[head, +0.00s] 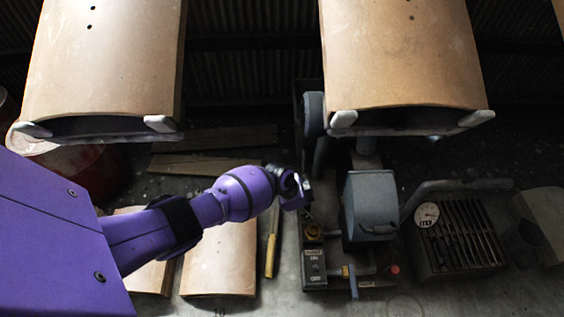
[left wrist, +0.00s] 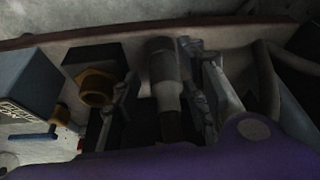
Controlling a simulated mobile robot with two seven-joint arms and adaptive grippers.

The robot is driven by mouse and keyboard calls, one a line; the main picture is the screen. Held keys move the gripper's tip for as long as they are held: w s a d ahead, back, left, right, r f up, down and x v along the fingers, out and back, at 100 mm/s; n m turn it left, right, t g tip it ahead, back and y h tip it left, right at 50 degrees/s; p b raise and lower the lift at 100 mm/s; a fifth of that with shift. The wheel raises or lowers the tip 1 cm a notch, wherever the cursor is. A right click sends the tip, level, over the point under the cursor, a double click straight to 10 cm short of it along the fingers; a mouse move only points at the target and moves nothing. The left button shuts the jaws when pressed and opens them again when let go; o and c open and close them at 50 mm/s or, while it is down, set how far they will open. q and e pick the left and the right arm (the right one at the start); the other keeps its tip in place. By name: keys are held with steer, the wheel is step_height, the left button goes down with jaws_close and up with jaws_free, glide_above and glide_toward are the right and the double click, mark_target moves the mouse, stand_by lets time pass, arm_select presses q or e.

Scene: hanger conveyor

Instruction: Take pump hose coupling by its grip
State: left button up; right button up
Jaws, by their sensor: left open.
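My left gripper (head: 301,193) hangs over the left side of the pump unit (head: 371,207) in the head view. In the left wrist view its fingers (left wrist: 165,95) are open and apart. A grey cylindrical piece (left wrist: 163,62) with a darker lower end shows between the fingers; it looks like the hose coupling, but I cannot be sure. I cannot tell whether either finger touches it. A brass ring fitting (left wrist: 97,87) lies left of the fingers and also shows in the head view (head: 313,231). My right gripper is not in view.
A labelled control box (head: 313,266) and a blue lever (head: 353,283) are close to the gripper. A yellow-handled tool (head: 270,256) lies to the left. A slatted unit with a gauge (head: 427,214) stands right. Large curved tan panels (head: 405,55) hang above.

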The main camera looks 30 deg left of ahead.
arm_select(q)
steer(key=shift+w+r, duration=0.25)
steer(key=shift+r, duration=0.05)
steer(key=shift+c, duration=0.2)
steer(key=c, duration=0.6)
jaws_close()
steer(key=shift+r, duration=0.35)
step_height(320, 180, up, 2)
steer(key=shift+r+p, duration=0.2)
steer(key=shift+p, duration=0.75)
steer(key=s+a+r+p, duration=0.2)
steer(key=s+r+p, duration=0.7)
steer(key=s, duration=0.5)
steer(key=shift+a+r, duration=0.3)
steer(key=shift+a, duration=0.05)
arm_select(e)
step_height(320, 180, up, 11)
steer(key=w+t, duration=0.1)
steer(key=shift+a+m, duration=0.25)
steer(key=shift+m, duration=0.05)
